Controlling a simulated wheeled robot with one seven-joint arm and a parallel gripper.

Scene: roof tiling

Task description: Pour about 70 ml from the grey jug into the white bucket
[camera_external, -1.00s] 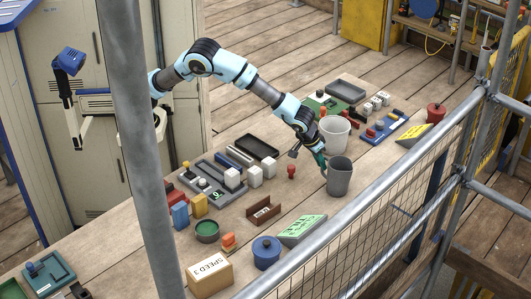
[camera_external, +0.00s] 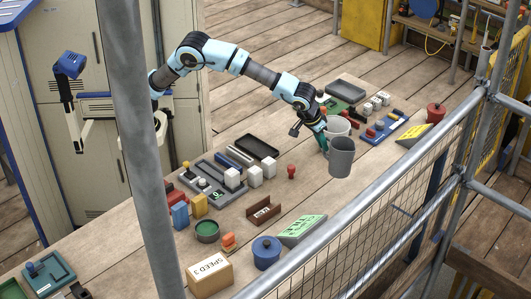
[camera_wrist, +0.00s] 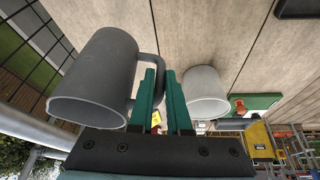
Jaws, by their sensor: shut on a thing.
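The grey jug (camera_external: 341,160) is held upright by my gripper (camera_external: 322,142), in front of the white bucket (camera_external: 335,122) in the external view. In the wrist view the jug (camera_wrist: 92,75) is at left, and my gripper's green fingers (camera_wrist: 163,95) are shut on its handle. The white bucket (camera_wrist: 206,88) stands on the table to the right of the fingers in that view. The jug hides part of the bucket in the external view. The contents of both are not visible.
A red knob-topped piece (camera_external: 291,171) stands left of the jug. White blocks (camera_external: 255,175) and a black tray (camera_external: 257,146) lie further left. A green sign (camera_external: 303,230) and a blue pot (camera_external: 266,252) are at the front. A metal railing (camera_external: 400,175) runs along the near side.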

